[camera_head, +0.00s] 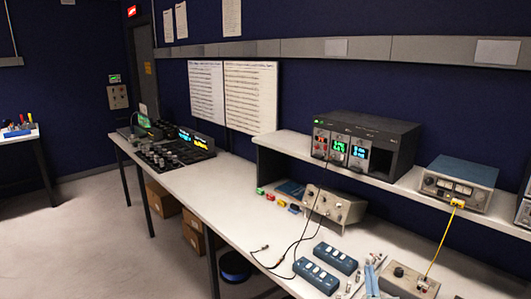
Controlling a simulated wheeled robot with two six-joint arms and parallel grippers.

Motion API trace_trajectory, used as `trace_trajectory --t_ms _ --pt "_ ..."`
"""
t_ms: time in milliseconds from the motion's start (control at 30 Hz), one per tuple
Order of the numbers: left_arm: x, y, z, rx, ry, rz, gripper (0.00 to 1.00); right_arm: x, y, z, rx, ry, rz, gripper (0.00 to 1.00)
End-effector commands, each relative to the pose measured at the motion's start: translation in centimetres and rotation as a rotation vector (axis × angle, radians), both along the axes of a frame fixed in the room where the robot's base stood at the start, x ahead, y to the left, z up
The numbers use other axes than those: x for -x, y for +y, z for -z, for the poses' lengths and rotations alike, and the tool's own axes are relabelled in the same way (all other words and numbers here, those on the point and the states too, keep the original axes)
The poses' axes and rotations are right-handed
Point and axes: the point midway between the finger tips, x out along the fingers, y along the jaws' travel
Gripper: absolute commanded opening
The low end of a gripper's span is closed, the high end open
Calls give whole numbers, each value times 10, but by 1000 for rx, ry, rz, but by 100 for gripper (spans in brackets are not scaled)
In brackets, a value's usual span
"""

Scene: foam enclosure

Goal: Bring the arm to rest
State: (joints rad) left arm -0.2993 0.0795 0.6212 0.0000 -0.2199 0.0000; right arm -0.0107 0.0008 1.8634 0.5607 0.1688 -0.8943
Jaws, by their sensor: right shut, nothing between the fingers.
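My right gripper (372,278) shows only as a small pale blue-grey shape at the bottom edge, right of the middle. It is shut and empty, in front of the white workbench (235,205). Most of my right arm is out of the picture. My left gripper and left arm are not in view.
Two blue switch boxes (328,268) and a metal box (408,281) with a yellow cable lie near the gripper. A beige instrument (336,205) trails black leads. A shelf (385,182) holds a black instrument rack (364,145). Open floor (80,245) lies left.

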Motion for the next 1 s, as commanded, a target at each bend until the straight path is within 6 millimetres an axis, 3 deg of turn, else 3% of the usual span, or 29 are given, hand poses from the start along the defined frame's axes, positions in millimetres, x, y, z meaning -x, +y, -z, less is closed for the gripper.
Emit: trace_trajectory --t_ms 100,267,500,700,1000 --pt "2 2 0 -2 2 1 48 24 19 35 11 205 -133 0" --pt "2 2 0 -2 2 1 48 68 35 86 -5 521 -246 0" --pt "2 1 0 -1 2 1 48 165 30 154 -78 1024 -242 0" --pt "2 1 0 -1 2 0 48 237 14 178 -148 1312 -139 0" --pt "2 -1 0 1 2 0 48 313 -7 185 -230 1564 28 0"
